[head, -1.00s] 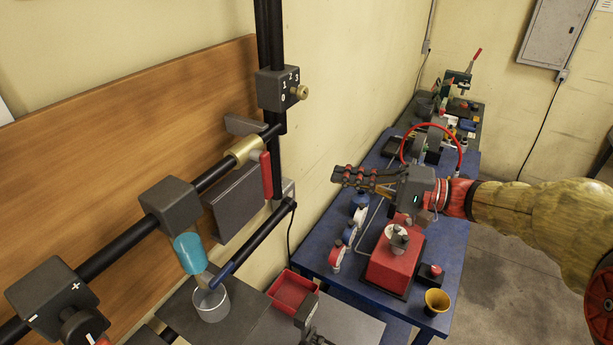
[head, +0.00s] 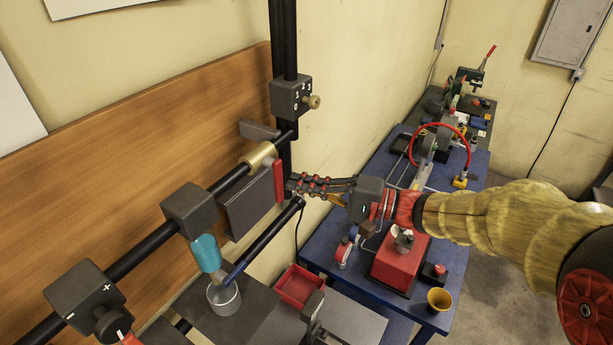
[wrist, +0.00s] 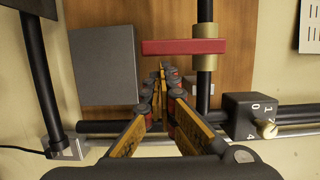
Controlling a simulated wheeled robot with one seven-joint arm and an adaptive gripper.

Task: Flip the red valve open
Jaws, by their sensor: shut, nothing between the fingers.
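The red valve handle (head: 279,181) hangs down beside the brass valve body (head: 259,156) on the black pipe along the wooden board. In the wrist view the red handle (wrist: 184,47) is a flat bar lying across the picture, with the brass collar (wrist: 208,62) at its right end. My gripper (head: 291,184) is shut and empty, its fingertips just right of the handle in the head view. In the wrist view the fingertips (wrist: 162,70) appear right below the bar's left part. I cannot tell whether they touch it.
A grey plate (head: 250,205) stands beside the handle. A dark box with numbers (head: 291,97) sits on the vertical pipe above. A black sloping bar (head: 268,240) runs below my gripper. A blue bench (head: 330,255) with a red box (head: 400,258) lies under my arm.

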